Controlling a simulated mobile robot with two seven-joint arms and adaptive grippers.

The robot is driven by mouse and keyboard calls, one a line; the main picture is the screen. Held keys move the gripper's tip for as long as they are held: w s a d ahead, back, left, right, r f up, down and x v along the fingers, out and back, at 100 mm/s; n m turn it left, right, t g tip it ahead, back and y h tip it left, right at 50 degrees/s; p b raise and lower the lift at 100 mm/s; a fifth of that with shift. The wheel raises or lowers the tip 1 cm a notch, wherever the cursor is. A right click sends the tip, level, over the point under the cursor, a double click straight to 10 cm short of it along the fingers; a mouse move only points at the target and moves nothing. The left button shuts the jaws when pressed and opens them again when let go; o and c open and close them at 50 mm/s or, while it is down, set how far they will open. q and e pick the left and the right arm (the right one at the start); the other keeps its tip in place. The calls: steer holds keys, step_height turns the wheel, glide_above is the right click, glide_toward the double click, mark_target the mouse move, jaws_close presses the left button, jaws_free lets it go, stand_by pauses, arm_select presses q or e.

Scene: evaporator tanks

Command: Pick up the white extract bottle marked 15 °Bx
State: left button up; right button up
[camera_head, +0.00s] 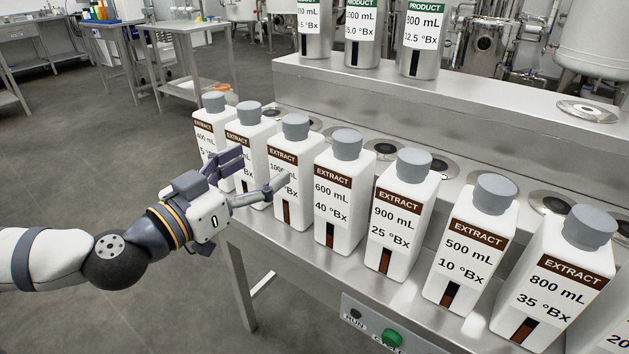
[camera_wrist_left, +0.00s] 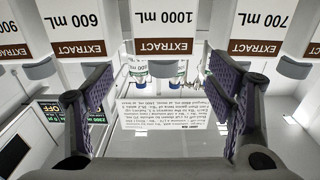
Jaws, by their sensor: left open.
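White extract bottles with grey caps stand in a row in the head view. No label clearly reads 15 °Bx. The far-left bottle's label (camera_head: 206,140) shows a 5 before °Bx, with any digit before it unclear. My left gripper (camera_head: 258,172) is open in front of the 1000 mL bottle (camera_head: 287,158) and hides its °Bx figure. The 700 mL bottle (camera_head: 249,133) beside it is also partly covered. In the left wrist view, the 1000 mL bottle (camera_wrist_left: 163,18) appears upside down, centred beyond the open fingers (camera_wrist_left: 163,95). My right gripper is not in view.
Readable neighbours are the 40 °Bx bottle (camera_head: 337,190), 25 °Bx bottle (camera_head: 401,215), 10 °Bx bottle (camera_head: 470,245) and 35 °Bx bottle (camera_head: 555,280). Steel product bottles (camera_head: 361,35) stand on the raised shelf (camera_head: 455,95) behind. Open floor (camera_head: 130,175) lies left.

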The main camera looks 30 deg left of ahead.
mark_target(296, 144)
arm_select(q)
steer(key=w, duration=0.1)
steer(key=w+f+b, duration=0.1)
steer(key=w+b, duration=0.1)
steer(key=w, duration=0.1)
steer(key=shift+f, duration=0.25)
steer(key=w, duration=0.4)
steer(key=w+b, duration=0.1)
steer(key=w, duration=0.2)
steer(key=shift+d+r, duration=0.25)
steer(key=shift+r, duration=0.05)
steer(key=c, duration=1.7)
steer(key=shift+r, duration=0.2)
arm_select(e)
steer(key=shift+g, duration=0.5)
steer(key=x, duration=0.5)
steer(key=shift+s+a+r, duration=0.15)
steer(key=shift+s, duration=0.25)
